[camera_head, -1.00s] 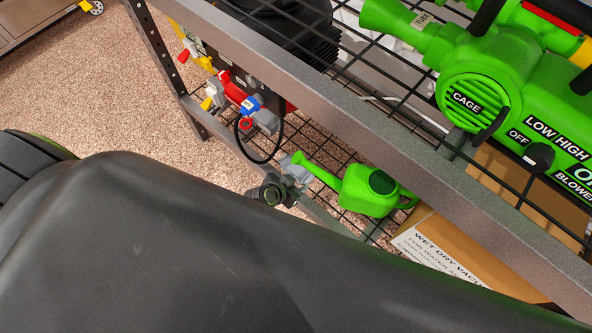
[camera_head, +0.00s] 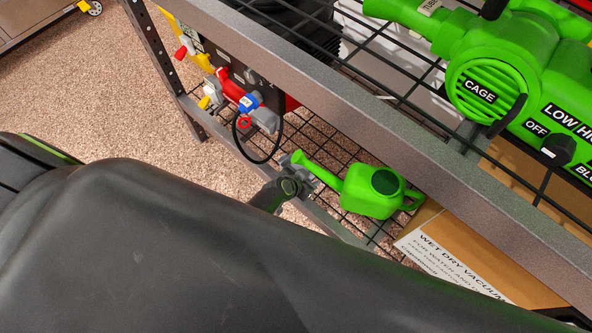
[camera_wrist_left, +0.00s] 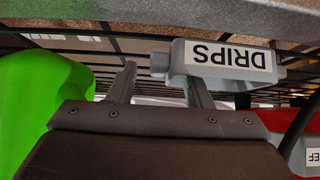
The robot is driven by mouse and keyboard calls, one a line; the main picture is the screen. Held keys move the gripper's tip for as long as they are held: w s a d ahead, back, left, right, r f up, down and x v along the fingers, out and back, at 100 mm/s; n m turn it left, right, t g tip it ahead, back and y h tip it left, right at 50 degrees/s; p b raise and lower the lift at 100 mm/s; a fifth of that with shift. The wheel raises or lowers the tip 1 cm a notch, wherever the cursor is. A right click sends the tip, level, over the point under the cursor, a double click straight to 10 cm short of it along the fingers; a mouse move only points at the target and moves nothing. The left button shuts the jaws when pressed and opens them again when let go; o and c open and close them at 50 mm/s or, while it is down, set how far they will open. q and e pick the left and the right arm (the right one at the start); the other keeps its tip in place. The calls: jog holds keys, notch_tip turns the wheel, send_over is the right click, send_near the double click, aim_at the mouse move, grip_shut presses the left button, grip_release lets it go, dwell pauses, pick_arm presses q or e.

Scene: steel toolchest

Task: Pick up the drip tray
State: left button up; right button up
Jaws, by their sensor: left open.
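The drip tray (camera_wrist_left: 230,62) is a grey piece with a white label reading DRIPS, upside down in the left wrist view. A small grey tab sticks out from its left end. My left gripper (camera_wrist_left: 160,78) is open, with one dark finger left of the tab and the other overlapping the tray's near side. Contact cannot be told. In the head view my left gripper (camera_head: 299,170) is at the lower wire shelf, by the green watering can's spout; the tray is not clearly distinguishable there. My right gripper is not in view.
The green watering can (camera_head: 370,191) stands close beside the gripper on the lower shelf. Red, blue and yellow fittings with a black hose (camera_head: 240,98) are to the left. The upper shelf's steel rail (camera_head: 330,98) and green blower (camera_head: 500,85) overhang. A cardboard box (camera_head: 470,250) is to the right.

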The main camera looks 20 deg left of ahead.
pick_arm(q)
jog(key=shift+c, duration=0.4)
grip_shut()
jog(key=shift+r, duration=0.1)
